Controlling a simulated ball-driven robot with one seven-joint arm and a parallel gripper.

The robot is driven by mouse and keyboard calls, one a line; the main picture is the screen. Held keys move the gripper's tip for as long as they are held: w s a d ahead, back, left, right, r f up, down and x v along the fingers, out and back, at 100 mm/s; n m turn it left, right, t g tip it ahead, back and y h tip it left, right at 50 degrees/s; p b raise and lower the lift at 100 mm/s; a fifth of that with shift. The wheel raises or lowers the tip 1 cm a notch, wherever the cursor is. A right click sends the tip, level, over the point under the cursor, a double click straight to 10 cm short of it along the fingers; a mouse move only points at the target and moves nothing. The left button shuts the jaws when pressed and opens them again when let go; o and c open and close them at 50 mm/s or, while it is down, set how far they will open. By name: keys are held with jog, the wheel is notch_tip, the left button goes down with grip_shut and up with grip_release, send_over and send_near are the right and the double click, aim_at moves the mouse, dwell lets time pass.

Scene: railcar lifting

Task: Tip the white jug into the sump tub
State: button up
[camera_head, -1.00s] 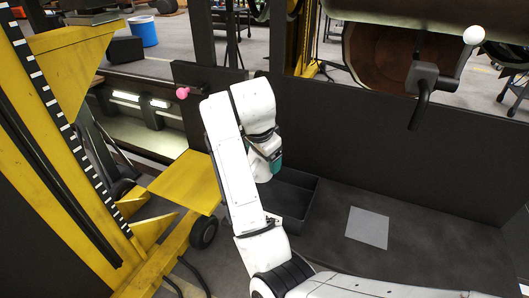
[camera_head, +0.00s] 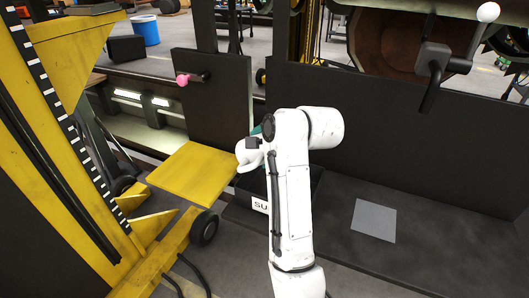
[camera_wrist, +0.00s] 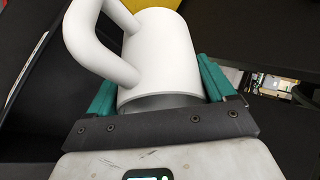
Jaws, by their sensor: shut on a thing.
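The white jug (camera_wrist: 165,55) is a smooth cylinder with a loop handle on its left in the wrist view. My gripper (camera_wrist: 160,88) is shut on it, with a teal finger on each side. In the head view a white piece, seemingly the jug (camera_head: 246,153), shows at the left of my arm, by the yellow platform's right edge. The arm hides much of my gripper there, and I cannot tell the jug's tilt or contents. The dark sump tub (camera_head: 260,205) stands below and behind my arm. Its white label is partly covered, with "SU" readable.
A yellow platform (camera_head: 193,172) on a wheeled lift stands left of the tub. A dark upright panel (camera_head: 215,110) with a pink-knobbed lever (camera_head: 183,80) is behind. A grey square plate (camera_head: 374,221) lies on the dark deck at right, where the surface is otherwise clear.

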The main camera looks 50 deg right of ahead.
jog(key=shift+s+f+t+b, duration=0.15)
jog(key=shift+t+b, duration=0.45)
jog(key=shift+b, duration=0.7)
jog(key=shift+t+y+b, duration=0.3)
jog(key=shift+t+b, duration=0.2)
jog(key=shift+b, duration=0.3)
jog(key=t+b, duration=0.1)
jog(key=b, duration=0.2)
jog(key=s+m+t+b, duration=0.1)
jog(key=t+b, duration=0.1)
jog(key=shift+d+r+b, duration=0.2)
jog(key=shift+r+b, duration=0.2)
jog(key=shift+y, duration=0.3)
jog(key=shift+s+d+r+m+t+b, duration=0.15)
jog(key=shift+m+t+b, duration=0.35)
jog(key=shift+b, duration=0.55)
jog(key=t+b, duration=0.1)
jog(key=b, duration=0.2)
jog(key=shift+s+r+t, duration=0.2)
jog(key=shift+s+t, duration=0.15)
jog(key=shift+t, duration=0.05)
jog(key=shift+s+d+r+t+b, duration=0.1)
jog(key=shift+r+t+b, duration=0.2)
jog(key=shift+b, duration=0.05)
dwell(0.9)
